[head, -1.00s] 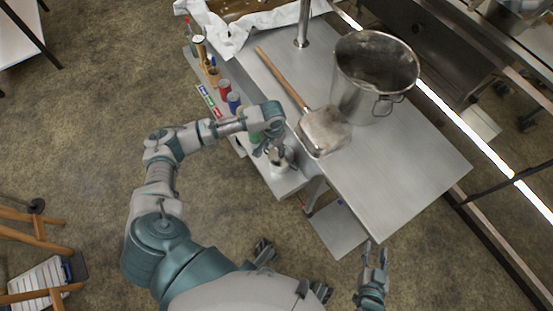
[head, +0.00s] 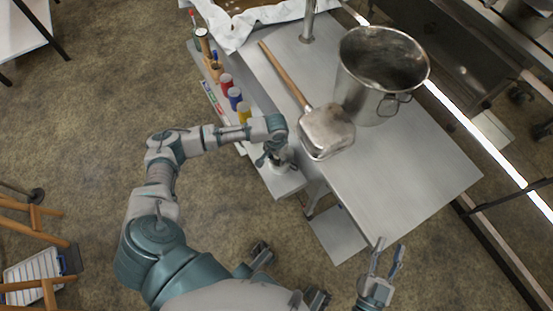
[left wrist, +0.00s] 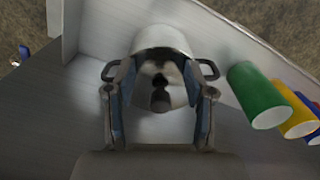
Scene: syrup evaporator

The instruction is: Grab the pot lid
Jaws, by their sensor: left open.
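A small metal pot (left wrist: 165,38) with two dark side handles stands on the low side shelf. Its shiny end with a dark knob-like spot looks like the pot lid (left wrist: 160,97), though reflections blur the border between lid and pot. My left gripper (left wrist: 160,75) is open, with one finger on each side of the lid; I cannot tell whether they touch it. In the head view, my left gripper (head: 272,155) hangs over the pot and hides most of it. My right gripper (head: 389,245) is open and empty beside the table's near corner.
Green (left wrist: 257,95), yellow (left wrist: 292,118), blue and red cylinders stand beside the pot on the shelf. A metal table (head: 420,180) holds a large bucket (head: 375,95) and a wooden-handled scoop (head: 326,130). The shelf's raised wall (left wrist: 235,45) runs close by.

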